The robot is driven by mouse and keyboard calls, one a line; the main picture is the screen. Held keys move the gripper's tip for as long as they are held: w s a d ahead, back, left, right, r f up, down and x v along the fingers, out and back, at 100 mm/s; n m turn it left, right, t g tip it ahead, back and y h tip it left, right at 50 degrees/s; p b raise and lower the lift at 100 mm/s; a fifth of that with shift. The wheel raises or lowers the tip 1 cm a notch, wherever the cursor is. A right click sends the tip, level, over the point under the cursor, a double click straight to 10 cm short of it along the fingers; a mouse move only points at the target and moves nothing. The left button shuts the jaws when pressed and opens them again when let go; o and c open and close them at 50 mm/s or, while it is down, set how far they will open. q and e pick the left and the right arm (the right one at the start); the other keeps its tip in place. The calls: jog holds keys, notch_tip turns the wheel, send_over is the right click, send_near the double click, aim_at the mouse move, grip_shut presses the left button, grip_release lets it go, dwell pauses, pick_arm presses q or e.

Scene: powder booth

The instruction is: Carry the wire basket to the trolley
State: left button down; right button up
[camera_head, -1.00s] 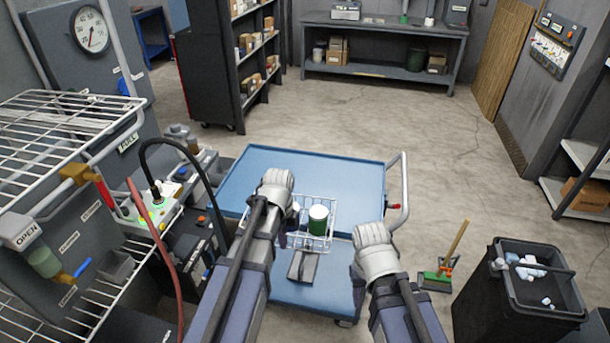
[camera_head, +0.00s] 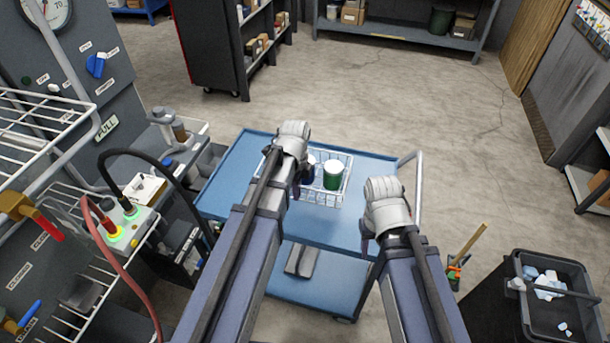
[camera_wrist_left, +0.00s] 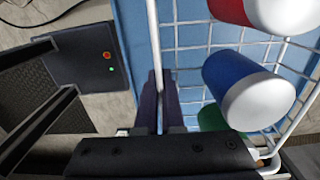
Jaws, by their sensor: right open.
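The white wire basket (camera_head: 327,200) is over the blue top of the trolley (camera_head: 235,180). It holds a green jar (camera_head: 331,178) with a white top and a blue jar (camera_head: 308,172). The left wrist view shows a red jar (camera_wrist_left: 230,8), a blue jar (camera_wrist_left: 232,75) and part of a green jar (camera_wrist_left: 210,118) in it. My left gripper (camera_wrist_left: 160,95) has its fingers closed on either side of the basket's rim wire. My right gripper (camera_head: 370,243) is open and empty, right of the basket. Whether the basket rests on the trolley is unclear.
The trolley's handle (camera_head: 412,180) is on its right, and a grey object (camera_head: 301,260) lies on its lower shelf. A wire rack (camera_head: 40,125) and control boxes crowd the left. A black bin (camera_head: 548,318) stands at right.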

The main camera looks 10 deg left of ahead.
pick_arm(q)
jog(key=shift+w, duration=0.15)
jog(key=b, duration=0.6)
send_over(298, 218)
notch_tip(298, 218, down, 6)
jog(key=shift+f, duration=0.1)
notch_tip(298, 218, down, 4)
jog(key=b, duration=0.4)
jog(key=c, duration=1)
grip_release()
jog(key=shift+c, duration=0.2)
